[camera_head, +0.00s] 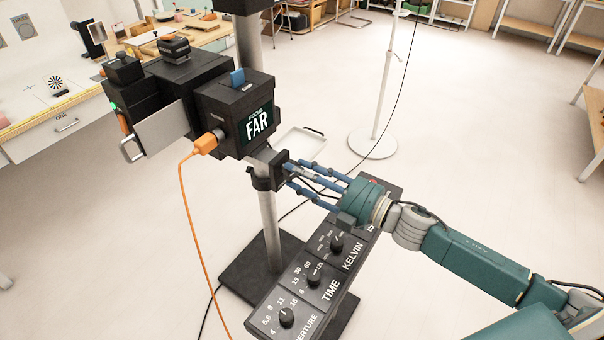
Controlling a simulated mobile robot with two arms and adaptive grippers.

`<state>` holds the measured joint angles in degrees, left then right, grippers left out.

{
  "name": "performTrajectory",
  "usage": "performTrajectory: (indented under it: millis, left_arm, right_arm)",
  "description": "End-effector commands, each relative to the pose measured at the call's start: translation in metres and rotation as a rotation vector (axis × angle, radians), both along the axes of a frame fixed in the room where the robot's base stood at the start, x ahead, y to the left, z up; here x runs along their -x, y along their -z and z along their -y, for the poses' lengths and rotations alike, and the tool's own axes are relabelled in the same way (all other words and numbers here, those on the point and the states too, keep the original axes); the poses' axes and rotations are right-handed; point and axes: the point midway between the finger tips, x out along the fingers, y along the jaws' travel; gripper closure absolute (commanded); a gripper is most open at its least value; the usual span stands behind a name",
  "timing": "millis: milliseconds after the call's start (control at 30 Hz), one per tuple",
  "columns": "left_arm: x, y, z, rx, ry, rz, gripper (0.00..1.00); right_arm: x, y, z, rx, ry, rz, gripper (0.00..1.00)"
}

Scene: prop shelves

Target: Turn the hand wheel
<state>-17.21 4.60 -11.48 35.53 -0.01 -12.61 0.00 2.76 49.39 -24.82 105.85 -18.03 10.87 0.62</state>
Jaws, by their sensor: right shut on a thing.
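A black camera rig (225,105) stands on a grey pole (270,225), and its screen (257,123) reads "FAR". My right gripper (288,171) reaches in from the right, below the screen. Its blue fingers are closed at a dark block (266,172) on the pole. I take the gripped part to be the hand wheel, but the fingers hide nearly all of it, so its shape and angle cannot be told. My left gripper is not in view.
A black panel with knobs (315,275) marked APERTURE, TIME and KELVIN slopes below my right gripper. An orange cable (184,215) hangs from the rig. A white stand (375,140) is behind. Workbenches (65,122) are at left; the floor at right is mostly clear.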

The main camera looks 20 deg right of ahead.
Motion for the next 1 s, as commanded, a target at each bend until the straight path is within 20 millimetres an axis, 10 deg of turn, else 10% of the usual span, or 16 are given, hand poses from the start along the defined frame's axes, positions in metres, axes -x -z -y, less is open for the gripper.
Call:
performTrajectory:
  millis: [167,200,267,667,1000]
  left_arm:
    - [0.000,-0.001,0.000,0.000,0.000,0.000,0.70]
    - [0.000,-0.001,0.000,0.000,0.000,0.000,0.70]
    - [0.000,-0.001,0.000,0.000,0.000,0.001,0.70]
    - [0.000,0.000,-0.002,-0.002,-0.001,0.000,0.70]
    - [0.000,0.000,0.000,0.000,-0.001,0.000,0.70]
  right_arm:
    - [0.001,-0.007,-0.003,-0.008,-0.009,0.011,0.87]
    - [0.001,-0.007,-0.003,-0.008,-0.009,0.011,0.55]
    - [0.001,-0.006,-0.003,-0.008,-0.008,0.010,0.43]
    - [0.004,-0.001,0.002,-0.004,-0.002,0.000,0.42]
    - [0.049,0.001,0.035,-0.002,-0.003,-0.004,0.42]
